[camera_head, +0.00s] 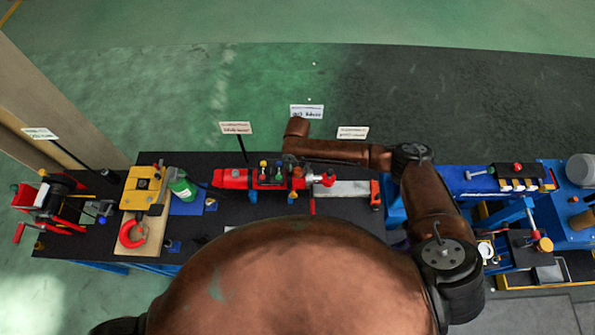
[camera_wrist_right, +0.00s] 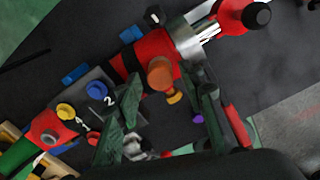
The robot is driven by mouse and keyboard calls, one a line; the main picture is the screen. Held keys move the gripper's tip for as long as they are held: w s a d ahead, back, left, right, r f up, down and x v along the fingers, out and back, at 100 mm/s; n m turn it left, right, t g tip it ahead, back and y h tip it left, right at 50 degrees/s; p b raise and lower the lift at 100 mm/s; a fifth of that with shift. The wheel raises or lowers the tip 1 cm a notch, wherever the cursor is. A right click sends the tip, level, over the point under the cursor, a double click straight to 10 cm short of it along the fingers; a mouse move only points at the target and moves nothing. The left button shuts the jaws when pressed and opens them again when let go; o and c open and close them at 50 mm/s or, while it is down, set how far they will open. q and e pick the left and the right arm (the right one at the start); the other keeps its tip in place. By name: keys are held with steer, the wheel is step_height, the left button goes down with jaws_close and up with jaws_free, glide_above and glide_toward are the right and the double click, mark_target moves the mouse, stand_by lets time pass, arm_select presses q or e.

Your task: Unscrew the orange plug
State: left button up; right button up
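The orange plug (camera_wrist_right: 160,73) shows in the right wrist view as a round orange knob on the side of a red cylinder body (camera_wrist_right: 148,52). In the head view the red cylinder unit (camera_head: 232,178) lies on the black bench, partly under my right arm. My right gripper (camera_wrist_right: 161,92) has two dark green fingers spread apart, one on each side below the plug. The plug appears between the fingertips, but I see no contact. In the head view the right gripper is mostly hidden by its wrist. My left gripper is not in view.
Yellow (camera_wrist_right: 66,111) and blue (camera_wrist_right: 97,90) knobs sit on a grey numbered block left of the plug. A bright metal collar (camera_wrist_right: 186,39) and red end piece lie to the right. A green bottle (camera_head: 182,187) and red clamp ring (camera_head: 131,234) stand left on the bench.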

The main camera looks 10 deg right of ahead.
steer(key=m, duration=0.6)
steer(key=shift+m, duration=0.4)
steer(key=shift+c, duration=0.7)
jaws_close()
steer(key=shift+r, duration=0.15)
steer(key=n, duration=0.5)
steer(key=shift+r, duration=0.1)
